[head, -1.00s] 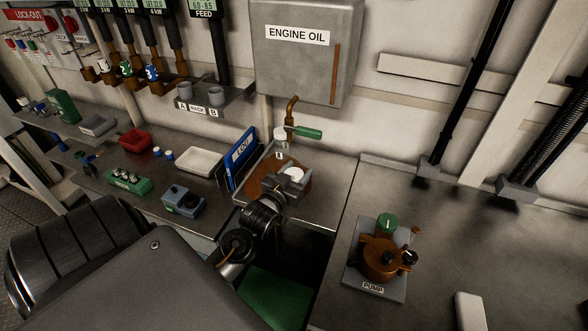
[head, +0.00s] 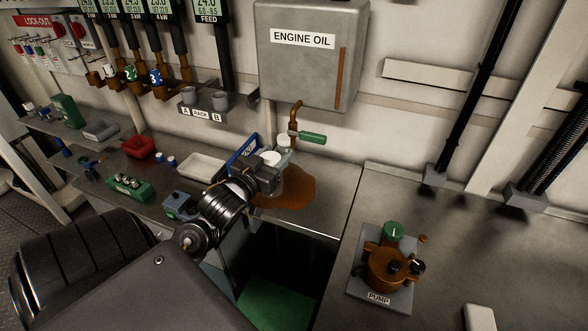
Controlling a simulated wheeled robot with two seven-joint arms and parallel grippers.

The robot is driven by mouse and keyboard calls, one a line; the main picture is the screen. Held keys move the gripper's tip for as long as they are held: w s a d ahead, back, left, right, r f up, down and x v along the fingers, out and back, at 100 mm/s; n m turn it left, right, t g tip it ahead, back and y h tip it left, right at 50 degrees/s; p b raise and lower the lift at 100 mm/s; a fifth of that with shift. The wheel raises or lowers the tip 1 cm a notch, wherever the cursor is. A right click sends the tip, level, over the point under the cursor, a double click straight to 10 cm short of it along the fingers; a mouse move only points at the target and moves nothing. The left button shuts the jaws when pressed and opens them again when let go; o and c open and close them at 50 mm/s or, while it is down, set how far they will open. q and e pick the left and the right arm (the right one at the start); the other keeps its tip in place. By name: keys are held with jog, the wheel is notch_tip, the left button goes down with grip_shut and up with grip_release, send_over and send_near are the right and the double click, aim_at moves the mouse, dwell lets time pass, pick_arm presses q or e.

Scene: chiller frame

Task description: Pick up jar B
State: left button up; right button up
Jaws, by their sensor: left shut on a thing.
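My left gripper (head: 268,174) is shut on a white-lidded jar, jar B (head: 271,157), over the back part of the bench. The gripper covers most of this jar and its label is not readable. I cannot tell how far its base is above the bench. Another white-lidded jar (head: 284,141) stands just behind it, under the brass tap; it is partly hidden. My right gripper is not in view.
A brown oil patch (head: 292,190) lies on the bench right of the gripper. A blue log board (head: 243,148) stands close to its left. The green-handled tap (head: 312,137) juts out behind. A rack (head: 202,113) marked A and B hangs on the wall. A pump (head: 386,270) sits at right.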

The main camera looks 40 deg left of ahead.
pick_arm(q)
jog(key=s+a+r+p, duration=0.2)
jog(key=s+p, duration=0.1)
jog(key=s, duration=0.3)
jog(key=shift+a+r, duration=0.4)
